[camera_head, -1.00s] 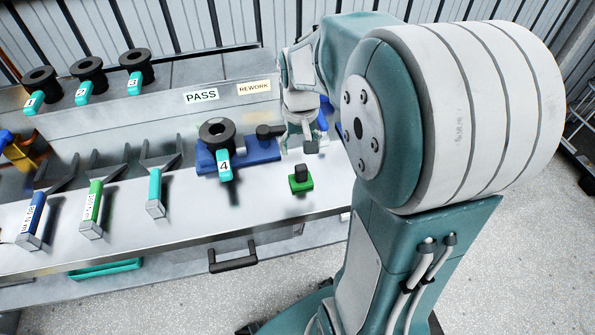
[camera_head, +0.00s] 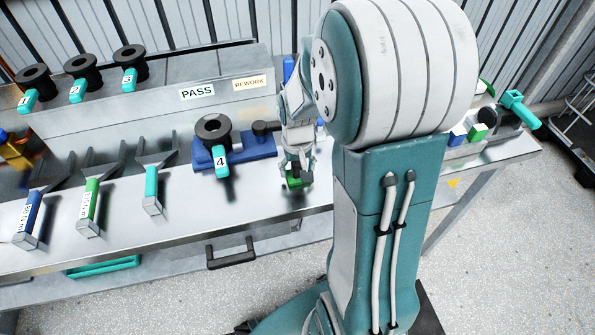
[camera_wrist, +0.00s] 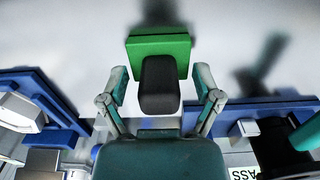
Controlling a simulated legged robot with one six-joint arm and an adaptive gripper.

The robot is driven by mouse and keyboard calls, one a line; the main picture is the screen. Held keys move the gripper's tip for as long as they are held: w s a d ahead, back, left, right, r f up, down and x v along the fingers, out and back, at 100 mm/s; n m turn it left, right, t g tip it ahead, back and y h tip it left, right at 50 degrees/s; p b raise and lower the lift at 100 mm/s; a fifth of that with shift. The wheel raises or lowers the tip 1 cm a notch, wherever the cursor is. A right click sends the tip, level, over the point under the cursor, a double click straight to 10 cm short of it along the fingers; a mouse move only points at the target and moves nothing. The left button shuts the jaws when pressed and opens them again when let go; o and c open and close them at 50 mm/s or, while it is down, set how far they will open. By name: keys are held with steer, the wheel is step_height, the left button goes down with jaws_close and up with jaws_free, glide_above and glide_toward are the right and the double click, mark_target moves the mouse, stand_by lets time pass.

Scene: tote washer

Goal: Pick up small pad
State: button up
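The small pad is a green square base with a black block handle on it. It sits on the steel bench, and its green part (camera_head: 294,182) shows partly hidden below my gripper (camera_head: 299,165) in the head view. In the wrist view the green base (camera_wrist: 150,46) lies just beyond my fingers, with the black handle (camera_wrist: 158,85) between them. My gripper (camera_wrist: 160,82) is open, one finger on each side of the handle, with a gap visible on both sides.
A blue fixture (camera_head: 252,146) holding a black ring with teal tag 4 stands left of the pad. Several forked tools (camera_head: 152,190) lie farther left. Tagged rings (camera_head: 82,70) stand on the raised shelf behind. The bench's front edge (camera_head: 220,235) is close.

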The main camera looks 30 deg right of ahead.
jaws_close()
steer(key=shift+r, duration=0.15)
steer(key=shift+r, duration=0.25)
step_height(320, 180, up, 2)
steer(key=shift+r, duration=0.25)
steer(key=s+d+r, duration=0.1)
steer(key=s+r, duration=0.8)
steer(key=s, duration=0.5)
steer(key=shift+d+r, duration=0.4)
